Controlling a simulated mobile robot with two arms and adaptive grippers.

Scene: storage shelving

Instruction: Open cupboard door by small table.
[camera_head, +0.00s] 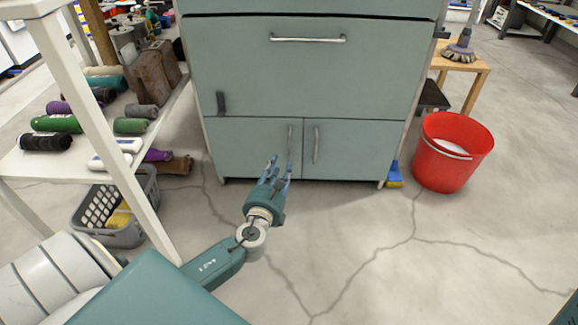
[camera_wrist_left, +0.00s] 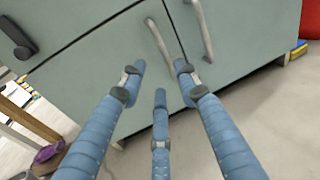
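A grey-green cupboard (camera_head: 310,65) stands ahead with two small doors at its bottom. The left lower door (camera_head: 240,145) and the right lower door (camera_head: 350,150) look shut. The left door's vertical handle (camera_head: 290,140) is near its right edge and shows in the wrist view (camera_wrist_left: 158,40). The right door's handle (camera_head: 316,145) is beside it, also in the wrist view (camera_wrist_left: 203,30). My left gripper (camera_head: 275,163) is open and empty, its three blue fingers (camera_wrist_left: 160,85) pointing at the left door just below its handle. A small wooden table (camera_head: 470,66) stands right of the cupboard. My right gripper is not in view.
A white shelf (camera_head: 35,165) with bottles and rolls stands left, with a grey basket (camera_head: 125,225) under it. A red bucket (camera_head: 450,155) and a blue-yellow item (camera_head: 394,175) are on the floor at right. The floor before the doors is clear apart from my arm.

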